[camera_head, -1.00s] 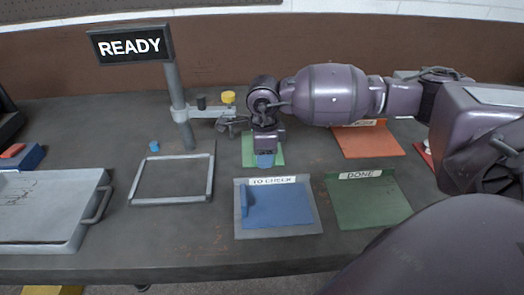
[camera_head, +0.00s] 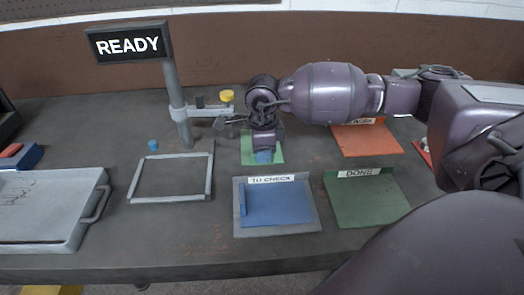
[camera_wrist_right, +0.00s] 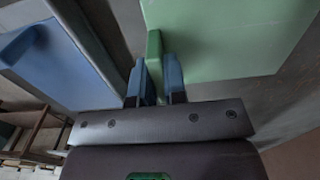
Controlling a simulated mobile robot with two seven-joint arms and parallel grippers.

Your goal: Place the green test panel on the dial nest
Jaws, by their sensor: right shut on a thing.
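The green test panel (camera_head: 248,153) is a flat light-green plate behind the blue panel's tray. My right gripper (camera_head: 263,156) is over it. In the right wrist view, the blue fingers (camera_wrist_right: 155,84) are shut on the panel's upright green tab, and the green plate (camera_wrist_right: 225,35) spreads out beyond them. I cannot tell whether the panel touches the bench. An open grey rectangular frame (camera_head: 205,178), seemingly the dial nest, lies empty to the left, in front of the READY post. The gripper hides part of the panel. My left gripper is not in view.
The READY post (camera_head: 176,100) has a side arm with a yellow-topped part (camera_head: 227,95) close to my gripper. A grey TO CHECK tray (camera_head: 275,231) holds a blue panel (camera_head: 280,204). A green DONE mat (camera_head: 368,203) and an orange mat (camera_head: 368,142) lie right. A grey tray (camera_head: 65,245) stands left.

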